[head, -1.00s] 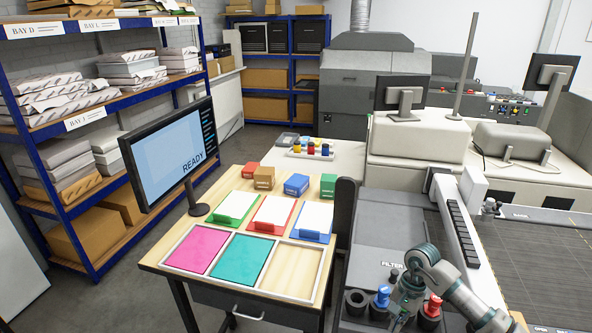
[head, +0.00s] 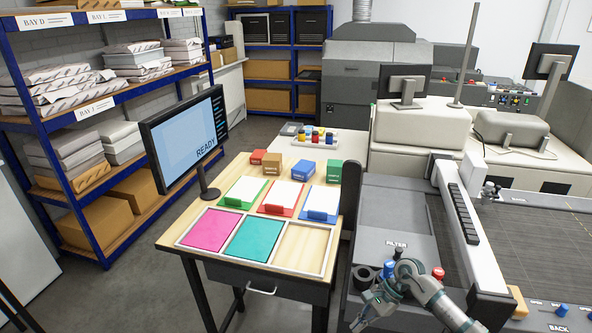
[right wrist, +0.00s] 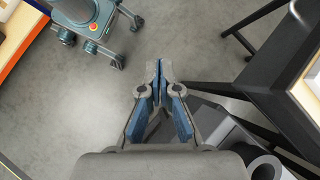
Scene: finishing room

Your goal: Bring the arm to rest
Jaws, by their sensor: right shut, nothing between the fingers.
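My right arm comes in from the lower right of the head view, bent over the front of the dark grey machine. Its gripper (head: 360,322) hangs at the bottom edge of that view, beside the machine's front left corner. In the right wrist view my right gripper (right wrist: 158,66) is shut, its fingertips together with nothing between them. Grey floor lies beneath it. My left gripper is in neither view.
The dark grey machine (head: 390,212) has a blue knob (head: 388,268) and a red knob (head: 438,273) close to my arm. Left of it stands a wooden table (head: 233,175) with trays and clipboards. A monitor (head: 185,135) stands on its left side. Floor is free at lower left.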

